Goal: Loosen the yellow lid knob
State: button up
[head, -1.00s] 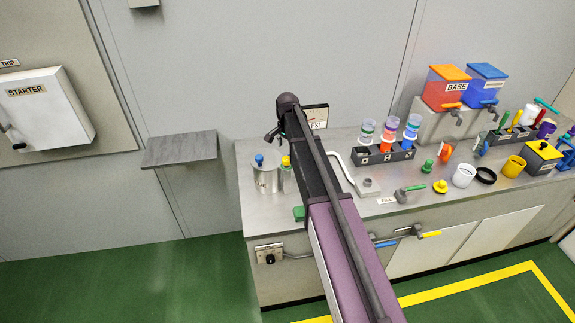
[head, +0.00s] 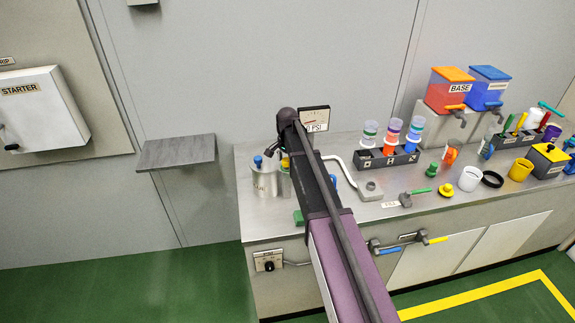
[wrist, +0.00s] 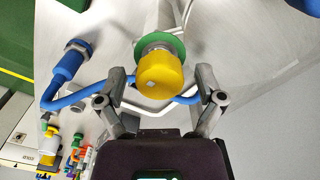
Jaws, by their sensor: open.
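The yellow lid knob (wrist: 163,76) is in the middle of the wrist view, with a green ring (wrist: 168,44) behind it. My gripper (wrist: 161,80) is open, one finger on each side of the knob, with small gaps that look clear of it. In the head view the knob (head: 284,163) is a small yellow spot atop a pot at the left of the bench. My gripper (head: 270,150) partly covers it there, and my arm hides part of the pot.
A metal can (head: 264,184) with a blue knob stands just left of the pot. A gauge (head: 315,119) is behind my arm. A rack of bottles (head: 387,157) and several loose parts fill the bench to the right. Blue tubing (wrist: 67,101) runs close to my left finger.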

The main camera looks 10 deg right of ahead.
dwell(0.3)
jog(key=c, duration=1.2)
jog(key=shift+o, duration=0.2)
jog(key=shift+n, duration=0.5)
jog(key=n, duration=0.3)
jog(key=shift+n, duration=0.3)
jog(key=n, duration=0.4)
jog(key=shift+a+n, duration=0.15)
jog(key=shift+n, duration=0.15)
jog(key=n, duration=0.4)
jog(key=shift+s, duration=0.1)
jog(key=n, duration=0.5)
jog(key=shift+a, duration=0.15)
